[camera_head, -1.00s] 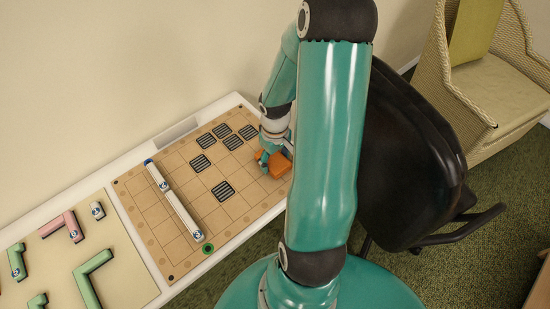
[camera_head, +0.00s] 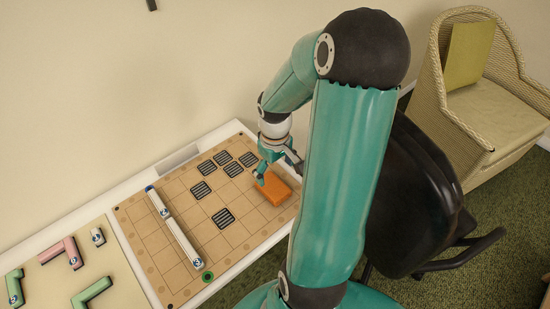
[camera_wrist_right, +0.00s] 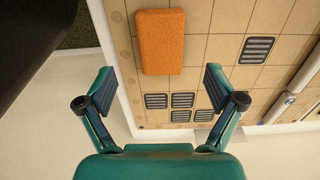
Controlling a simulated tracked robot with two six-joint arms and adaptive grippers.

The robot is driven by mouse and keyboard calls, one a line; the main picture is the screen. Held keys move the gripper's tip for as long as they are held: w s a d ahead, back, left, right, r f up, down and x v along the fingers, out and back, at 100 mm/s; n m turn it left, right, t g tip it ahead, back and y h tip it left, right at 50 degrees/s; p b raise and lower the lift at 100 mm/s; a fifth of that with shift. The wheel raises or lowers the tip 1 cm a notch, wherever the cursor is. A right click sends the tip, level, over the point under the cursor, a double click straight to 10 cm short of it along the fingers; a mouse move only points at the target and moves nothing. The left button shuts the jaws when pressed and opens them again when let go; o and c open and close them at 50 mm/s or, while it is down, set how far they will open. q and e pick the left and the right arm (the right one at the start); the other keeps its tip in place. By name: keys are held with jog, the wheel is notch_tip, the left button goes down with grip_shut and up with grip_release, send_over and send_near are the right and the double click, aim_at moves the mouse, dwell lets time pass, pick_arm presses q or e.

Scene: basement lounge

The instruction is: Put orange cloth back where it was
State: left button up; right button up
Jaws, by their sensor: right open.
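The orange cloth (camera_head: 277,191) is a small block-like folded piece lying flat on the tan grid board (camera_head: 240,228), near the board's right edge. My right gripper (camera_head: 267,170) is just beyond and above it. In the right wrist view the gripper (camera_wrist_right: 160,88) is open and empty, its two fingers wide apart. There the cloth (camera_wrist_right: 160,42) lies ahead of the fingertips, apart from both. My left gripper is not in view.
The board bears several black striped tiles (camera_head: 223,218) and two white bars (camera_head: 183,243). A panel on the left holds a pink piece (camera_head: 72,252) and green pieces (camera_head: 14,287). A black chair (camera_head: 410,200) stands close on the right, a wicker armchair (camera_head: 490,100) behind it.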

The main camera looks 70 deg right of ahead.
notch_tip(320, 180, up, 4)
jog(key=shift+r, duration=0.15)
dwell(0.6)
